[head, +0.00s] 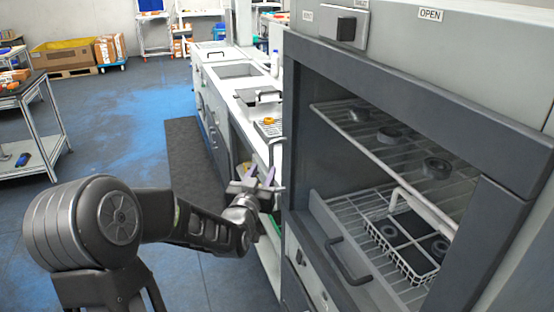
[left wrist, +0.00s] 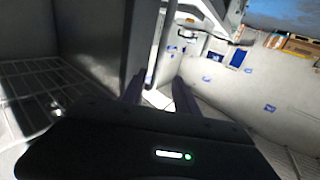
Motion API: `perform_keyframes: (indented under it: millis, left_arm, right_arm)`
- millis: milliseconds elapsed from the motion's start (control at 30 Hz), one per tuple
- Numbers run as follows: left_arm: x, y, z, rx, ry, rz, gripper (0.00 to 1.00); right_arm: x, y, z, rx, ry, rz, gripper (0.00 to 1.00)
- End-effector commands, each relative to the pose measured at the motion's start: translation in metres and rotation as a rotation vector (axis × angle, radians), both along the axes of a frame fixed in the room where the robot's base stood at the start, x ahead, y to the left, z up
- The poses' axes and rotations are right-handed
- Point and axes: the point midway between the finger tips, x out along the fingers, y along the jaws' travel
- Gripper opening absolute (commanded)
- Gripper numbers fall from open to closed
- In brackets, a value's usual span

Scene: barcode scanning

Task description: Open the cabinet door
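The grey cabinet (head: 420,80) fills the right of the head view. It has a dark frame around a large front opening, and wire racks show inside; I cannot tell whether a clear pane covers it. A dark handle (head: 346,264) sits on the lower front. My left gripper (head: 260,178) is just left of the cabinet's left edge, with its two fingers apart. In the left wrist view, the fingers (left wrist: 158,92) are also apart, with a pale upright bar (left wrist: 157,45) showing beyond and between them; I cannot tell if it touches. My right gripper is out of view.
Inside the cabinet are dark rings (head: 437,167) on the upper rack and a white wire basket (head: 400,262) below. A white counter (head: 238,85) runs behind my left gripper. A grey cart (head: 30,125) stands at left.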

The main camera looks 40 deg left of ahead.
Motion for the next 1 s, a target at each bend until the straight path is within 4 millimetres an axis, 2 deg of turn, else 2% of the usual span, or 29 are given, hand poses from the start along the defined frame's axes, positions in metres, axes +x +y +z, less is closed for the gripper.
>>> perform_keyframes:
  millis: [267, 733, 1000]
  left_arm:
    - [0.008, 0.002, 0.000, -0.003, 0.001, -0.002, 0.36]
    - [0.067, 0.025, 0.000, -0.004, 0.002, -0.002, 0.36]
    - [0.073, 0.028, -0.001, -0.003, 0.002, -0.002, 0.36]
  right_arm:
    - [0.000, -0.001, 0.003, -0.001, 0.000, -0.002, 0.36]
    - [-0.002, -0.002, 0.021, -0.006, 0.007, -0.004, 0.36]
    - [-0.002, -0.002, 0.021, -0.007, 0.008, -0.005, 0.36]
